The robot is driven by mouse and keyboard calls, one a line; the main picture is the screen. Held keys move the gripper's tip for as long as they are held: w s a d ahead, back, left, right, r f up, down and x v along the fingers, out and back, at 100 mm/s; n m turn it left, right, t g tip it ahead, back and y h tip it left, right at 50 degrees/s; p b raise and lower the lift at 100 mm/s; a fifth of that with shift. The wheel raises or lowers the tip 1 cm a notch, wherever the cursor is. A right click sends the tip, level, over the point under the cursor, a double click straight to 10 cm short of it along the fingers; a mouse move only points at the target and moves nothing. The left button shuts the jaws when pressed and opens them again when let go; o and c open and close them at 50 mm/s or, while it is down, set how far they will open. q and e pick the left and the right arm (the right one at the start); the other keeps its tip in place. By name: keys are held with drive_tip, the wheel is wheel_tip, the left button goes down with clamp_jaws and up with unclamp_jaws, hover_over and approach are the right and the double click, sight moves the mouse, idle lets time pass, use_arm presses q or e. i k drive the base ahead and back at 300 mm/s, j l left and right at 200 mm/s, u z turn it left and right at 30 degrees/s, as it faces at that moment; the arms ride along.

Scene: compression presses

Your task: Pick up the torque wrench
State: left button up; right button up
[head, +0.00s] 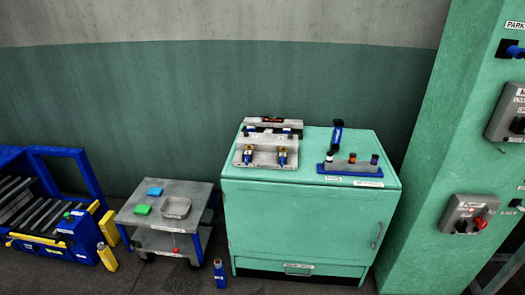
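I cannot single out the torque wrench for certain at this size. A dark blue tool-like thing (337,133) stands at the back of the green cabinet's top (312,152). In front of it is a blue rack (348,169) holding several small pieces with dark, orange and purple tops. Neither of my grippers shows in the head view.
A grey cart (143,218) to the left holds a blue block (154,192), a green block (142,209) and a metal tray (176,207). A green control column (450,160) rises at right.

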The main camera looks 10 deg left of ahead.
sight(338, 124)
drive_tip(key=i+l+u, duration=0.25)
drive_tip(key=i, duration=0.25)
drive_tip(key=i+l+u, duration=0.25)
drive_tip(key=i, duration=0.2)
drive_tip(key=i+j, duration=0.05)
